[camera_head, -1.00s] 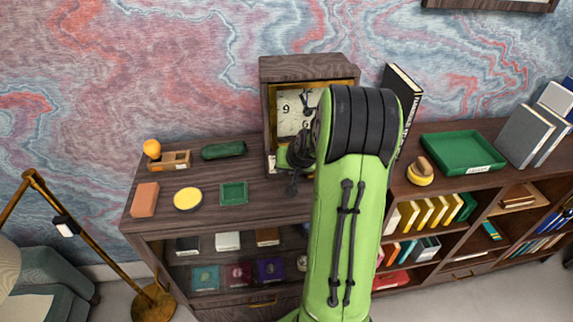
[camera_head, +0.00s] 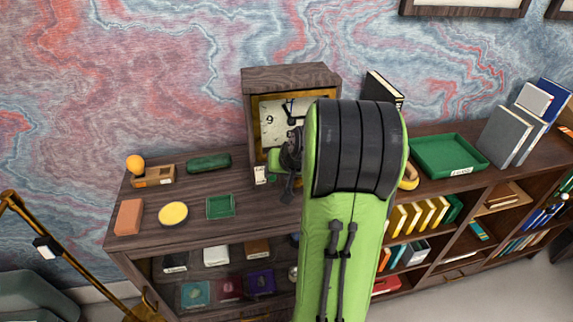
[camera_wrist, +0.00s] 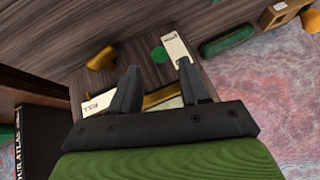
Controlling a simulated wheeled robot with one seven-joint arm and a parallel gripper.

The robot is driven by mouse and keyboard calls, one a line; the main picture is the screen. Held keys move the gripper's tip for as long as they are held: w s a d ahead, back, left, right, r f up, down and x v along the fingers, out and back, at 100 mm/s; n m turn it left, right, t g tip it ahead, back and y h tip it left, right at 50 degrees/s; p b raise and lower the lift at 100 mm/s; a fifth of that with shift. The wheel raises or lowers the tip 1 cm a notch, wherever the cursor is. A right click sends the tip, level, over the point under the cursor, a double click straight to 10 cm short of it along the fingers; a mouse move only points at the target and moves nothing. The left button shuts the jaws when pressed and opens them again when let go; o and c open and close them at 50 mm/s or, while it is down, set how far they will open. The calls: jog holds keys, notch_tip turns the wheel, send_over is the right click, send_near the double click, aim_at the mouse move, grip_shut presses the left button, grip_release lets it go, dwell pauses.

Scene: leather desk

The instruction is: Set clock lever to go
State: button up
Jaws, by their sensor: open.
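The clock (camera_head: 292,76) is a dark wooden case with a gold inner frame and a white dial. It stands upright at the back of the desk, its right side hidden by my arm. My gripper (camera_wrist: 157,66) is open and empty in the wrist view, its two dark fingers apart above the clock's wooden base. A white label plate (camera_wrist: 178,45) lies by the right fingertip, and a green disc (camera_wrist: 159,55) lies between the fingertips. A brass-coloured piece (camera_wrist: 103,58) lies left of the fingers; I cannot tell whether it is the lever.
A green tray (camera_head: 222,206), yellow disc (camera_head: 173,214), orange block (camera_head: 129,217) and green case (camera_head: 208,163) lie left of the clock. A black book (camera_head: 384,90) stands right of it. A larger green tray (camera_head: 447,156) lies farther right.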

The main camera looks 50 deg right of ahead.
jog(key=v, duration=0.9)
jog(key=shift+s+r, duration=0.2)
jog(key=shift+r, duration=0.05)
jog(key=shift+a, duration=0.1)
jog(key=a+n+b, duration=0.2)
jog(key=a+n, duration=0.1)
jog(key=a, duration=0.7)
jog(key=s+a+f+n+g+y+b, duration=0.1)
jog(key=s+a+f+n+b, duration=0.2)
jog(key=s+a, duration=0.9)
jog(key=a+f+n, duration=0.2)
jog(key=a, duration=0.1)
jog(key=shift+s+y, duration=0.25)
jog(key=shift+y, duration=0.15)
jog(key=shift+d, duration=0.1)
